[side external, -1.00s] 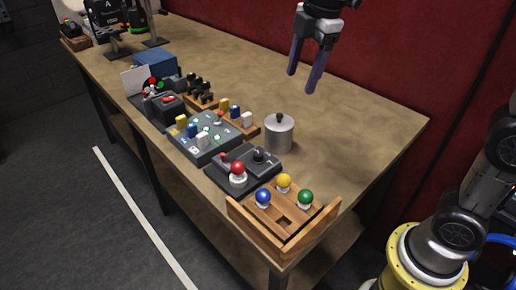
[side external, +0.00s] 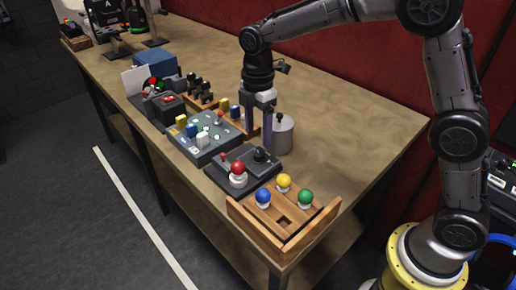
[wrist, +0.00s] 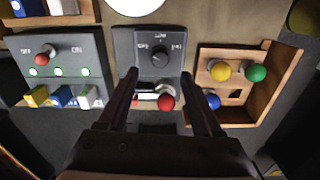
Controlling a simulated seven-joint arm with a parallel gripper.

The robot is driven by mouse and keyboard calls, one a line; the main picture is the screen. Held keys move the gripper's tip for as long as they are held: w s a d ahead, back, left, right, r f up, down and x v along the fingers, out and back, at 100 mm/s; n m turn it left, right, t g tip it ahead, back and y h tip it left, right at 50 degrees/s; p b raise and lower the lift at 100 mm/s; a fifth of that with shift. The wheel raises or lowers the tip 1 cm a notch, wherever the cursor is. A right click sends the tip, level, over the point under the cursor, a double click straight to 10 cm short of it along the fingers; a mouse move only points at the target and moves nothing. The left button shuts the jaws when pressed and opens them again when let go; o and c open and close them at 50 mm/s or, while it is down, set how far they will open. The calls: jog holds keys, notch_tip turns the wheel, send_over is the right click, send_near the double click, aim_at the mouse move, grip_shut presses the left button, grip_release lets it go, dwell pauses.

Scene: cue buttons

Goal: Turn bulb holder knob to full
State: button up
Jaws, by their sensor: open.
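The bulb holder is a dark grey box (side external: 216,180) near the front of the table. Its round black knob (side external: 260,155) also shows in the wrist view (wrist: 160,58), with small markings around it. A red bulb (side external: 238,168) on a white base sits on the box; it also shows in the wrist view (wrist: 166,102). My gripper (side external: 257,140) is open and empty, pointing down just behind the knob in the side view. In the wrist view its fingertips (wrist: 159,76) spread either side, just below the knob. I cannot tell their exact height above it.
A wooden rack (side external: 268,233) with blue, yellow and green bulbs stands close in front. A grey switch box (side external: 205,150) with coloured switches lies on the other side. A metal pot (side external: 283,137) stands right beside my fingers. The right of the table is clear.

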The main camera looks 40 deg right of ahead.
aim_at(258, 153)
notch_tip(258, 153, down, 6)
jog(key=shift+f, duration=0.1)
dwell(0.4)
grip_shut()
